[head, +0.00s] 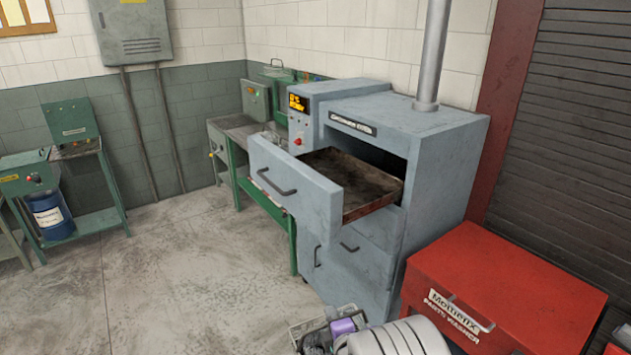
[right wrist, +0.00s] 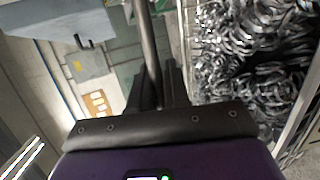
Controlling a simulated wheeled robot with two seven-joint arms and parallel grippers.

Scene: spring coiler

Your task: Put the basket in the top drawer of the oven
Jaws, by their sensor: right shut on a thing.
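The oven (head: 440,150) is a grey-blue cabinet. Its top drawer (head: 300,188) is pulled out, and the brown, stained inside shows bare. The lower drawers look shut. The basket (head: 299,332) is at the bottom edge of the head view, in front of the oven and below the open drawer, partly hidden by my arm. In the right wrist view the basket's light wire side (right wrist: 303,112) encloses many shiny metal coils. My right gripper (head: 331,314), with a purple body, is shut on the basket's dark bar handle (right wrist: 148,40). My left gripper is not in view.
A red parts washer (head: 510,290) stands close on the right of the oven. A green workbench (head: 240,135) is behind the oven's left side. A metal flue pipe (head: 433,55) rises from the oven top. The concrete floor (head: 200,270) to the left is clear.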

